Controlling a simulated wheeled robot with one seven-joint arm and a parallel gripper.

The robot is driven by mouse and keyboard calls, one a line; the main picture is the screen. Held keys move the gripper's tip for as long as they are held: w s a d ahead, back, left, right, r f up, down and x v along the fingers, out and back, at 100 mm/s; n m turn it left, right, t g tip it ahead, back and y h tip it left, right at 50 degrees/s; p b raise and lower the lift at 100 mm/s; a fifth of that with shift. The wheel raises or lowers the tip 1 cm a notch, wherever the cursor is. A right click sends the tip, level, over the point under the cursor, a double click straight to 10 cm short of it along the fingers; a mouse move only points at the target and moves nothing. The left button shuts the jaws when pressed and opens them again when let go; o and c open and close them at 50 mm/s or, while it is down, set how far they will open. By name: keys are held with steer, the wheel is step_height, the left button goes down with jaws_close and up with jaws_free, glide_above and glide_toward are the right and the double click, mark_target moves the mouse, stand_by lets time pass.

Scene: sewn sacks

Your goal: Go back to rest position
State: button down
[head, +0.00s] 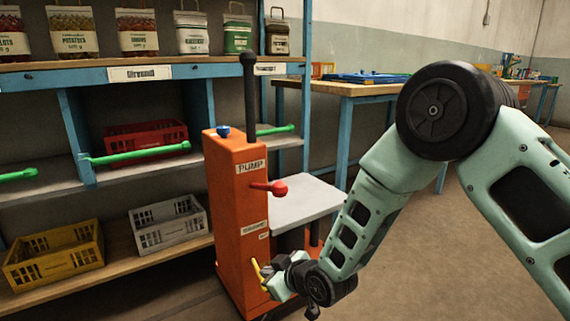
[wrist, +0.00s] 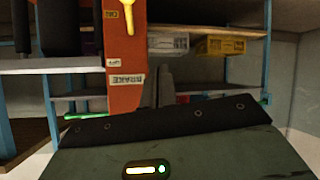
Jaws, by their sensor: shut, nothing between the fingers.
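My gripper (head: 272,284) is low in the head view, at the lower front of the orange pump column (head: 238,190). In the wrist view, which looks upside down, its dark fingers (wrist: 156,84) are together with nothing between them. A yellow lever (head: 261,274) shows beside the gripper in the head view. In the wrist view the yellow lever (wrist: 128,14) is at the top, apart from the fingers. My arm reaches down from the right, bent at the elbow.
The pump has a black upright handle (head: 250,100), a red knob lever (head: 272,188) and a pale platform (head: 305,200). Blue shelving (head: 120,75) on the left holds sacks, a red crate (head: 146,138), a yellow crate (head: 55,255) and a grey crate (head: 168,224). Floor is clear at right.

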steer(key=s+d+r+m+g+h, duration=0.1)
steer(key=s+d+r+g+h, duration=0.15)
steer(key=s+d+r, duration=0.6)
steer(key=s+d+r+m+g+h, duration=0.1)
steer(key=s+d+g+h, duration=0.15)
steer(key=s, duration=1.05)
steer(key=s+d+r+m+g+h, duration=0.1)
steer(key=s+d+r+g+h, duration=0.15)
steer(key=s+d+r, duration=0.6)
step_height(320, 180, up, 34)
steer(key=s+a+g+p, duration=0.1)
steer(key=s+p, duration=0.1)
steer(key=p, duration=3.5)
steer(key=shift+s+a+f, duration=0.15)
steer(key=shift+s+a, duration=0.15)
